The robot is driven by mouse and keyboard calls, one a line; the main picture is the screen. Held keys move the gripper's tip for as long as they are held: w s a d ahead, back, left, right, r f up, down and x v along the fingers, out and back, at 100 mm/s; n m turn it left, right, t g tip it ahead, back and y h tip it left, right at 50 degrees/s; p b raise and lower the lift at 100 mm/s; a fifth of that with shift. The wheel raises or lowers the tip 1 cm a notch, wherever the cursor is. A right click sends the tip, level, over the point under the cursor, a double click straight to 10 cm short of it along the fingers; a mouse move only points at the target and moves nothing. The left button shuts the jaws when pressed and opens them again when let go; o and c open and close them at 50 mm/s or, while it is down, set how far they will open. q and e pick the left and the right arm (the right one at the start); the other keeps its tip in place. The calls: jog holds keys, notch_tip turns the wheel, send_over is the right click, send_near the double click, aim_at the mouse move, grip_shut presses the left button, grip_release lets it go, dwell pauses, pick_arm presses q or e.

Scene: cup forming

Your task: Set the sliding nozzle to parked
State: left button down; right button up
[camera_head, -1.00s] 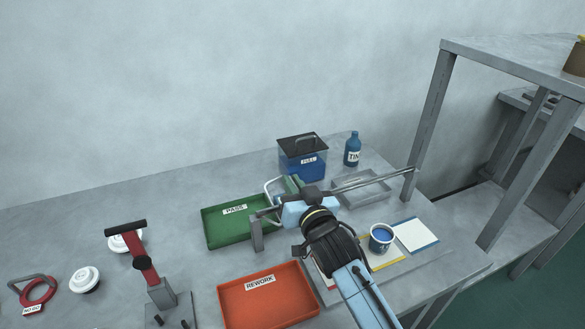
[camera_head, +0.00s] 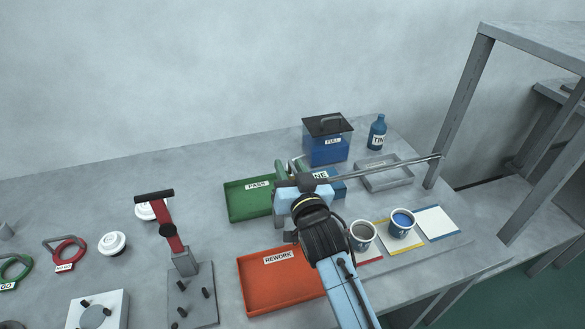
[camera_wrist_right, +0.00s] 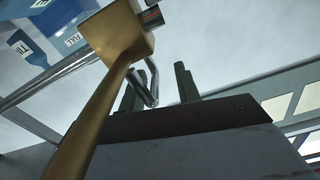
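A long metal rod (camera_head: 385,168) runs over the table to the upper right from behind my right wrist. A dark round piece sits at its near end. I cannot clearly make out the sliding nozzle or its setting. My right gripper (camera_head: 288,174) is beside the PASS tray and largely hidden by its own wrist. In the wrist view its two green fingers (camera_wrist_right: 160,75) stand apart. A bent chrome bar (camera_wrist_right: 152,82) shows beside the left finger; contact is unclear. A brass piece with a long stem (camera_wrist_right: 118,45) crosses close to the wrist camera. My left gripper is out of view.
A blue tank (camera_head: 328,148), a bottle (camera_head: 377,133) and a grey tray (camera_head: 408,180) are behind. A red-levered press (camera_head: 172,238) stands left.

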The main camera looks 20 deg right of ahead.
jog(key=shift+d, duration=0.15)
jog(key=shift+s, duration=0.55)
jog(key=s, duration=1.2)
jog(key=shift+s+d+p, duration=0.15)
jog(key=shift+p, duration=0.15)
